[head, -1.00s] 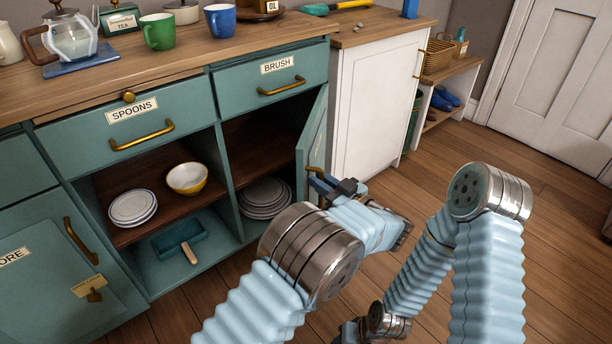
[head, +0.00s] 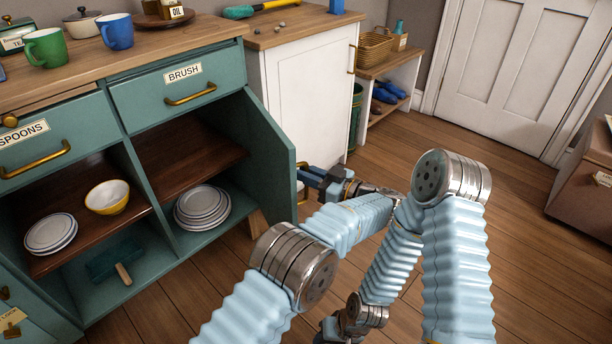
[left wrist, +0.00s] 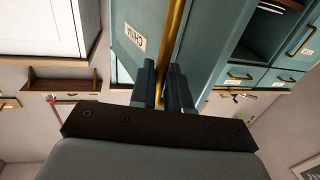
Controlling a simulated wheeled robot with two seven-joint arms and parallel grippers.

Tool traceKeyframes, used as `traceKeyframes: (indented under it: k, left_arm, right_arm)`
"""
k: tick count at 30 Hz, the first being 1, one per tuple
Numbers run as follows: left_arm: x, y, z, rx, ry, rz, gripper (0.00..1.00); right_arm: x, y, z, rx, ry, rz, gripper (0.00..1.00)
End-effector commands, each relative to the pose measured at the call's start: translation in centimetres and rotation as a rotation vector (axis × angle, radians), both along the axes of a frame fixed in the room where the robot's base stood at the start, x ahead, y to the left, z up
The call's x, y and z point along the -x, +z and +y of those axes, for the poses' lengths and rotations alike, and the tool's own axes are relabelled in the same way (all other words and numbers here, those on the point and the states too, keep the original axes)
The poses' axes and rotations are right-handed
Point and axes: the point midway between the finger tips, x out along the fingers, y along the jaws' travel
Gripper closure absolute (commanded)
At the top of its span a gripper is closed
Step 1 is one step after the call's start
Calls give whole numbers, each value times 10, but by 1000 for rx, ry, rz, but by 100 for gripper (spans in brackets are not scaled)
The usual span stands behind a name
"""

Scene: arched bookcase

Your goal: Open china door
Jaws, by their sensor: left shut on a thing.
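The teal china door (head: 268,140) stands wide open at the right end of the teal cabinet, seen from its inner side. In the left wrist view its outer face (left wrist: 204,35) shows upside down, with a partly hidden label (left wrist: 137,40) and a long brass handle (left wrist: 174,40). My left gripper (head: 304,180) is shut on that handle. Its dark fingers (left wrist: 163,88) are on either side of the brass bar. My right arm folds down at the right; its gripper end is dark, cut off at the bottom edge and unclear.
The open compartment holds stacked plates (head: 202,207). A yellow bowl (head: 107,197) and more plates (head: 50,233) sit in the left one. A white cabinet (head: 308,92) stands behind the door. Wooden floor (head: 420,140) is clear to the right.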

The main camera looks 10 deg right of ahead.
Motion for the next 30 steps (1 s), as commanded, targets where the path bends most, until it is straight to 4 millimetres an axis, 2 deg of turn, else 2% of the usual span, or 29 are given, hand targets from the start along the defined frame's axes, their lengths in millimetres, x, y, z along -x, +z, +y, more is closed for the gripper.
traceKeyframes:
  k: [1, 12, 13, 15, 30]
  left_arm:
    - [-5, 3, 6, -3, 10, -9, 100]
    - [-6, 5, 6, -4, 13, -10, 100]
    - [-6, 5, 6, -4, 13, -10, 82]
    - [-5, 5, 5, -3, 12, -10, 71]
    - [-2, 2, 2, -2, 8, -4, 71]
  right_arm:
    - [0, 0, 0, 0, 0, 0, 57]
    - [0, 0, 0, 0, 0, 0, 57]
    - [0, 0, 0, 0, 0, 0, 57]
    - [0, 0, 0, 0, 0, 0, 57]
    - [0, 0, 0, 0, 0, 0, 57]
